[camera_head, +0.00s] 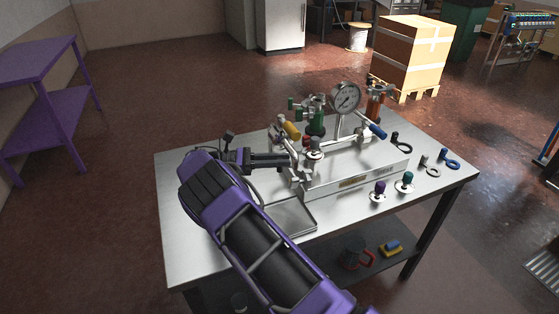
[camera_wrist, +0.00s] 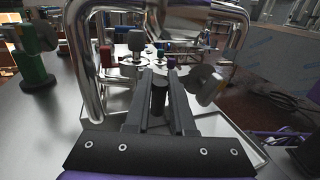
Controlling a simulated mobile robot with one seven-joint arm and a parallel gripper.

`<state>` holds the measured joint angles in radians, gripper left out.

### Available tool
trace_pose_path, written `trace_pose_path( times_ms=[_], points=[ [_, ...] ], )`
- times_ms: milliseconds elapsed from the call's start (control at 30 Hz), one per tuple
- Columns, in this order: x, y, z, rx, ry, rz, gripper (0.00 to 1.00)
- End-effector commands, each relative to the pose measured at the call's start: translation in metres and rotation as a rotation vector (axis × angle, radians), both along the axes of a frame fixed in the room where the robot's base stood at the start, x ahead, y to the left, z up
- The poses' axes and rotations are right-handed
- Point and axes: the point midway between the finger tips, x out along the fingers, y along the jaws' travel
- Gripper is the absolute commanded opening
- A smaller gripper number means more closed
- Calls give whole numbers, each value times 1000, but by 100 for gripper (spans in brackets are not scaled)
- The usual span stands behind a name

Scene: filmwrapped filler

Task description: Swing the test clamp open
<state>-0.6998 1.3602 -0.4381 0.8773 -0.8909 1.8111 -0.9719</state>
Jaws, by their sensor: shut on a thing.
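The test rig (camera_head: 352,182) is a pale metal block with a dial gauge (camera_head: 345,97), bent metal tubes and valves, standing on a metal table. My gripper (camera_head: 286,160) reaches in from the left at the rig's left end. In the wrist view my gripper's two dark fingers (camera_wrist: 160,82) are closed around a dark round grip (camera_wrist: 158,98), which looks like the test clamp's handle. The clamp's other parts are hard to tell from the chrome tubing (camera_wrist: 82,60) around it. In the head view my fingers and the rig's fittings hide the grip.
A yellow-handled lever (camera_head: 291,130) stands just above my gripper, and a blue-handled one (camera_head: 378,131) at the right. A shallow tray (camera_head: 292,216) lies below my gripper.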

Motion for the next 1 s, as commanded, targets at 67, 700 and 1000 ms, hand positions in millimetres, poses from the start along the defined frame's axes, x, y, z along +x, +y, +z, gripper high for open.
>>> trace_pose_path(
  times_ms=[67,700,1000],
  points=[
    [1,-1,2,-3,-2,-2,0],
    [0,0,0,-1,0,0,52],
    [0,29,-1,0,-2,3,52]
  ],
)
